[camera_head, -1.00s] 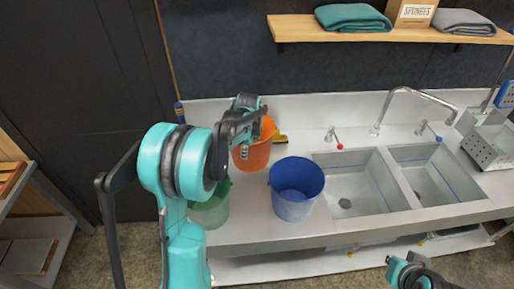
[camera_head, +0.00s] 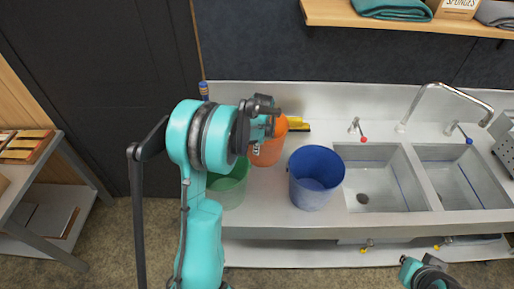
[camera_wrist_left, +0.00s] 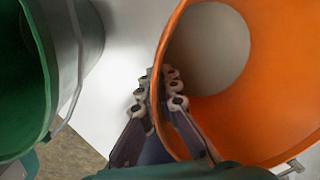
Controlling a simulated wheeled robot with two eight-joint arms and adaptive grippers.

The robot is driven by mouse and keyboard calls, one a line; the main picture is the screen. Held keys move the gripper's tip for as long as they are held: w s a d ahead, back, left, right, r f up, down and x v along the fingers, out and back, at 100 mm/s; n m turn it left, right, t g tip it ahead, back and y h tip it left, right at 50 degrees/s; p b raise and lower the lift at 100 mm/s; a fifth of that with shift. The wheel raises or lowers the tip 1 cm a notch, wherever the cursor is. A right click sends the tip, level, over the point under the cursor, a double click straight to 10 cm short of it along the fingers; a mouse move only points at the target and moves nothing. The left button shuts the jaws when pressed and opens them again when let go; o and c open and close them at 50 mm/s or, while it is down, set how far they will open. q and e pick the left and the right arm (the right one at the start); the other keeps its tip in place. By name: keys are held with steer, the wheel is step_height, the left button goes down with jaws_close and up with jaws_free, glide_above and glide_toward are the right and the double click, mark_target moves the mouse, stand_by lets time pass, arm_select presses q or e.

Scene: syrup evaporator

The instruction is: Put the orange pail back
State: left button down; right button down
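The orange pail (camera_head: 270,153) is on the steel counter, between the green pail (camera_head: 230,188) and the blue pail (camera_head: 316,178), a little behind them. My left gripper (camera_head: 257,143) is over its left side. In the left wrist view, the orange pail (camera_wrist_left: 255,105) fills the right side, and my left gripper (camera_wrist_left: 161,92) has one finger outside the wall and one inside, closed on the rim. Part of the pail is hidden behind the gripper in the head view. My right gripper (camera_head: 430,273) is at the bottom right, away from the pails; its fingers are unclear.
The green pail (camera_wrist_left: 30,85) is close on the left in the wrist view. A yellow-and-black object (camera_head: 297,125) lies behind the orange pail. Two sink basins (camera_head: 384,178) with a tap are to the right. A shelf (camera_head: 410,17) hangs above. A rack stands at the far left.

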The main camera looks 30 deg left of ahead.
arm_select(q)
steer(key=shift+f, duration=0.15)
steer(key=c, duration=1.7)
jaws_free()
steer(key=shift+r, duration=0.35)
step_height(320, 180, up, 11)
steer(key=s+d+p, duration=0.1)
steer(key=d+p, duration=0.1)
steer(key=s+d+r+n+t, duration=0.3)
steer(key=s+d+r+n, duration=0.3)
steer(key=s+d, duration=0.25)
steer(key=s+d+n+t, duration=0.1)
steer(key=s+d+n, duration=0.2)
steer(key=s+d+f+n+t+h, duration=0.1)
steer(key=s+d+n, duration=0.1)
steer(key=s+d, duration=0.1)
steer(key=s+d+f+n+t, duration=0.1)
steer(key=s+d+n, duration=0.2)
steer(key=s, duration=0.1)
steer(key=shift+s+n+h, duration=0.3)
steer(key=shift+s, duration=0.1)
